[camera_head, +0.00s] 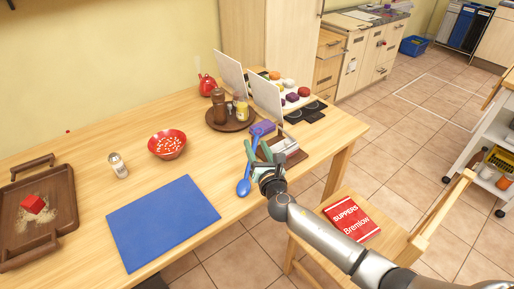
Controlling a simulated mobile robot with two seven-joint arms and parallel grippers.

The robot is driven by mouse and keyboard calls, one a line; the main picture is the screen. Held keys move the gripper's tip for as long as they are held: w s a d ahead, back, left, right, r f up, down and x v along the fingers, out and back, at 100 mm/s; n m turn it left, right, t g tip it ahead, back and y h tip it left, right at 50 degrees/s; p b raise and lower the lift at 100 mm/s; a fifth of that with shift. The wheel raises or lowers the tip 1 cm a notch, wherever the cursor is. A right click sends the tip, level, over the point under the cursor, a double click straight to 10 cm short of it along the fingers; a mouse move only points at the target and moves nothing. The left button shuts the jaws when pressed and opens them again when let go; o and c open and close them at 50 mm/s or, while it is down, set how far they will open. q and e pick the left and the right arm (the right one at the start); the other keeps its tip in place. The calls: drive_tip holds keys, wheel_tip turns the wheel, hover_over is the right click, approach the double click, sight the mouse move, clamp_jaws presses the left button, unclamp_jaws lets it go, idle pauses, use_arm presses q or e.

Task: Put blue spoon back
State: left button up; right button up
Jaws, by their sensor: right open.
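The blue spoon (243,187) lies near the table's front edge, to the right of the blue board. Its bowl points toward the front and its handle runs back along the left side of my right gripper (260,157). The right gripper is open, low over the table edge, with its fingers beside the spoon's handle. I cannot tell whether they touch it. Just behind and right of the gripper is a wooden holder with a light metallic part (285,145), partly hidden by the gripper. My left gripper is out of view.
A blue-purple utensil (262,128) lies behind the gripper. A blue board (162,221), red bowl (167,144), shaker (119,166) and wooden tray (66,204) are to the left. A round tray (229,124) with bottles stands behind. A chair with a red book (351,219) is at right.

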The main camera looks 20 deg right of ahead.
drive_tip(key=shift+r, duration=0.1)
drive_tip(key=s, duration=1.2)
drive_tip(key=s+a+f+m+g+y, duration=0.2)
drive_tip(key=s+f+m+g, duration=0.6)
drive_tip(key=s+f+m, duration=1.2)
drive_tip(key=s+m+y, duration=0.1)
drive_tip(key=s+m, duration=0.1)
drive_tip(key=m, duration=0.8)
drive_tip(key=shift+a+f+p, duration=0.2)
drive_tip(key=shift+a+p, duration=0.05)
drive_tip(key=shift+p, duration=0.1)
